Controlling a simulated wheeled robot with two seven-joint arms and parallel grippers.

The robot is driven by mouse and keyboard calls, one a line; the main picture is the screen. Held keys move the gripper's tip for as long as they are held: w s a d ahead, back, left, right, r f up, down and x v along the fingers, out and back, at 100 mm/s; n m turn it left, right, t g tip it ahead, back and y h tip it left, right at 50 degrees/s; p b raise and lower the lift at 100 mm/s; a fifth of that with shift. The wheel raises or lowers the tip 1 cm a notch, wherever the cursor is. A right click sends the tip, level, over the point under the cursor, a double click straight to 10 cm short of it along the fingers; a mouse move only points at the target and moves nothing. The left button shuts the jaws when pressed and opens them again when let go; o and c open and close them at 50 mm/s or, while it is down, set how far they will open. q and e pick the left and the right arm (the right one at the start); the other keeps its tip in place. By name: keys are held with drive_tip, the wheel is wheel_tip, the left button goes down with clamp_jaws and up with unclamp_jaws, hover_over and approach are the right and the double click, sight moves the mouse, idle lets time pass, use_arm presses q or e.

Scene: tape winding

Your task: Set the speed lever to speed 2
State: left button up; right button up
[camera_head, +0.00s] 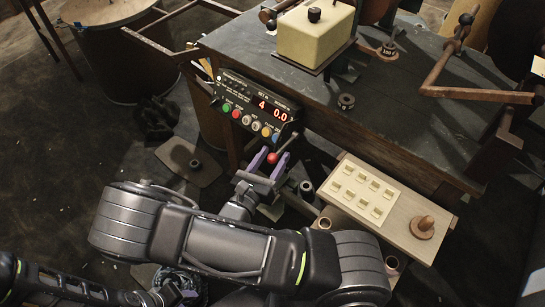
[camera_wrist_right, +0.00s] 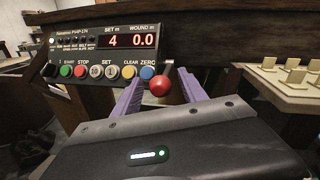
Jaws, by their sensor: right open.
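The speed lever has a red ball knob (camera_head: 272,158) on a thin dark rod, below the right end of the control panel (camera_head: 252,108). My right gripper (camera_head: 263,167) is open, with its purple fingers close around the knob. In the right wrist view the knob (camera_wrist_right: 160,84) shows between the two spread fingers, nearer the right one; I cannot tell whether it touches. The panel's display (camera_wrist_right: 128,40) reads SET 4 and WOUND 0.0. No speed markings are readable. My left gripper (camera_head: 182,292) is partly visible at the bottom edge, mostly hidden.
Colored buttons (camera_wrist_right: 106,72) line the panel just above the fingers. A dark workbench (camera_head: 340,115) carries a cream box (camera_head: 315,40). A pale board with several cream blocks (camera_head: 352,205) stands to the right. A round drum (camera_head: 125,60) is at back left.

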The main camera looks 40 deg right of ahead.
drive_tip(key=shift+c, duration=0.3)
clamp_jaws()
idle(1.0)
